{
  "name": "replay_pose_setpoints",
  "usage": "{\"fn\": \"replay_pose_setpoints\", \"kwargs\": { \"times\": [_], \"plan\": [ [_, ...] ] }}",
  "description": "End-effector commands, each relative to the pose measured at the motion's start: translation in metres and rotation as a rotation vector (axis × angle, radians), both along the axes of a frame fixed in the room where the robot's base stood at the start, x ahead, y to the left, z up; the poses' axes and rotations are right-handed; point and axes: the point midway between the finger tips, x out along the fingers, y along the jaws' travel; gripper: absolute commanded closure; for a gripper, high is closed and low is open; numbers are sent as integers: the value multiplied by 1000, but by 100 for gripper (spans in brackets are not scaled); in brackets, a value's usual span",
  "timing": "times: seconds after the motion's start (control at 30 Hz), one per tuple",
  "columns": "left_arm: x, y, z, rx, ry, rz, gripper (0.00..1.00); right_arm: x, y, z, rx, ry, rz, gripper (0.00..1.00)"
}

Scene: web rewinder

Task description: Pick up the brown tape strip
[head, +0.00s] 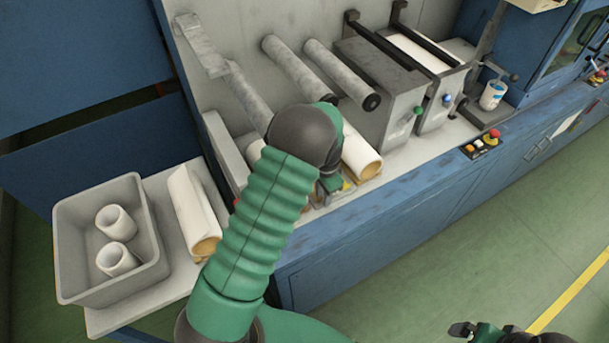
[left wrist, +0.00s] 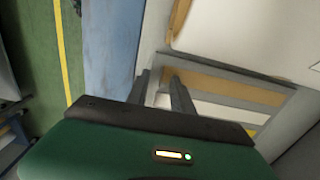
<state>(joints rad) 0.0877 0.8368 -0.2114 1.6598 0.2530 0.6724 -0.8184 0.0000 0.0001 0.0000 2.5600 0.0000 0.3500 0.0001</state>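In the left wrist view a flat brown strip (left wrist: 235,88) lies in a shallow grey-rimmed holder, with a whitish strip (left wrist: 225,112) beside it. My left gripper (left wrist: 159,78) has its two dark fingers apart at the left end of the holder, near the brown strip's end. Nothing shows held between them; contact with the strip cannot be told. In the head view my left gripper (head: 329,184) is down at the machine's front ledge, and my arm hides much of the holder. My right gripper (head: 462,328) shows partly at the bottom edge, away from the machine; its opening is unclear.
A white roll (head: 361,158) lies just right of my left gripper. Grey rollers (head: 298,70) stick out behind it. A side table holds another roll (head: 194,210) and a grey bin (head: 75,270) with two small cores. Control buttons (head: 481,145) sit on the right ledge.

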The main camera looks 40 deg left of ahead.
Motion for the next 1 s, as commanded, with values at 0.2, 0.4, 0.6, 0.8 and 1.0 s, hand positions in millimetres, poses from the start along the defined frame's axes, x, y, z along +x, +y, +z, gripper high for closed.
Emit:
{"fn": "replay_pose_setpoints", "kwargs": {
  "times": [0.2,0.4,0.6,0.8,1.0],
  "plan": [
    [0,0,-1,1,-1,1,75,0,0,0,0,0,0,0],
    [1,0,-1,0,-1,1,100,0,0,0,0,0,0,0],
    [0,0,-1,0,-1,1,100,0,0,0,0,0,0,0],
    [0,0,-1,0,-1,1,100,0,0,0,0,0,0,0],
    [3,-2,3,0,-3,1,100,0,0,-4,0,0,0,0]
  ]
}}
